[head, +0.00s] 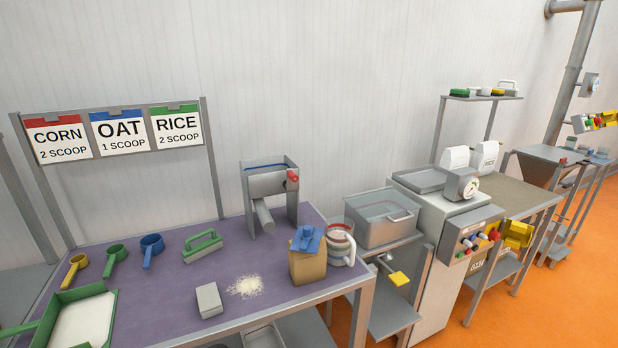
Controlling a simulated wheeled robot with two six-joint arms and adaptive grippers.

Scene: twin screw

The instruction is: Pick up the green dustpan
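A shallow green pan (108,301) with a raised rim and a white inside lies at the near left corner of the purple-topped table (165,272). A green handle-like bar runs from it to the left picture edge. The bottom of the picture cuts it off. I take it for the dustpan; whether the white is its floor or a fill, I cannot tell. A separate green tool (203,244) with a raised handle, perhaps a brush, lies farther back. Neither of my grippers is in view.
Yellow (76,266), green (115,258) and blue (151,247) scoops lie behind the pan. A grey block (209,301), spilled white grains (246,286), a brown container with blue top (307,264) and a jug (340,240) stand right. A metal device (270,190) stands behind.

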